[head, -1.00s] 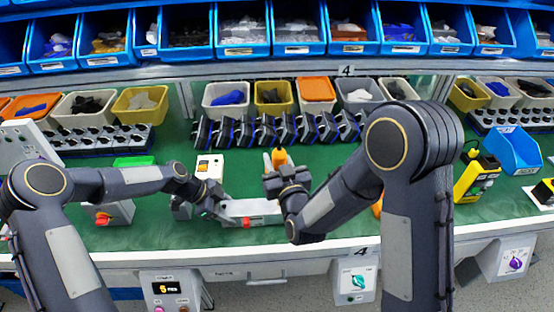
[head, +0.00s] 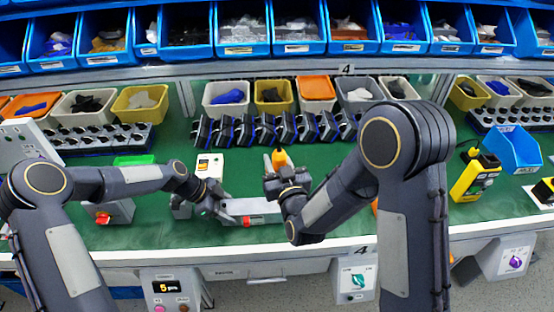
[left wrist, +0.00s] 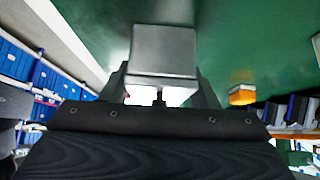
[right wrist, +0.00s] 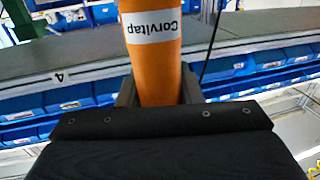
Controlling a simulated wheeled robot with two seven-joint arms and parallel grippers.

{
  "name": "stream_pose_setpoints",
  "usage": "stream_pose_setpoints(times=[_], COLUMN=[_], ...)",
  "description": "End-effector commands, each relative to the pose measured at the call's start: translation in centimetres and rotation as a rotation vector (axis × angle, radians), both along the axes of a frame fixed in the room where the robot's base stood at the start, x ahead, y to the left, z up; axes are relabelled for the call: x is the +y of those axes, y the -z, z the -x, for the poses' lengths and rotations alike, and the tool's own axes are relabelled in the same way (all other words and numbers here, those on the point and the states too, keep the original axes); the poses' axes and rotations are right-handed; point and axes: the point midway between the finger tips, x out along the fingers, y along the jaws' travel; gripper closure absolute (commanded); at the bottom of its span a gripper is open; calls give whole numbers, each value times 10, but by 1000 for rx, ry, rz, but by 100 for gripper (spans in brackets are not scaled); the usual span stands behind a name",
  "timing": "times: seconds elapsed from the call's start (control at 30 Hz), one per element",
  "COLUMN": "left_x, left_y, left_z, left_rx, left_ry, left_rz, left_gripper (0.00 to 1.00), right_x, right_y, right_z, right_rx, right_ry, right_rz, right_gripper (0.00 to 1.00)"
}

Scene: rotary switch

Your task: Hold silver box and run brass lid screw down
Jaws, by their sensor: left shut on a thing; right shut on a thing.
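The silver box (head: 250,208) lies on the green bench top, with a small red part on its front side. My left gripper (head: 216,208) is shut on its left end; in the left wrist view the grey box (left wrist: 164,52) sits between the fingers (left wrist: 160,92). My right gripper (head: 280,176) is shut on an orange screwdriver (head: 279,158), which stands upright above the right end of the box. In the right wrist view the orange screwdriver body (right wrist: 152,55) with a "Corvitap" label sits between the fingers (right wrist: 157,92). The brass lid screw and the driver tip are hidden.
A row of black and blue parts (head: 275,129) stands behind the box. A white switch box (head: 209,165) is just behind my left gripper. A red-knobbed grey box (head: 108,212) is at left. A yellow device (head: 475,178) and blue bin (head: 513,150) are at right.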

Motion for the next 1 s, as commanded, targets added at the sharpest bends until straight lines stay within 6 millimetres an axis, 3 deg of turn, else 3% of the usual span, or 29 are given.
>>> stream_pose_setpoints(times=[1.0], left_x=[0], left_y=[0], left_z=[0], left_rx=[-1], left_ry=[1], left_rz=[1], left_gripper=[87], right_x=[0], right_y=[6], right_z=[0], right_rx=[-1], right_ry=[0], right_rz=[0], right_gripper=[100])
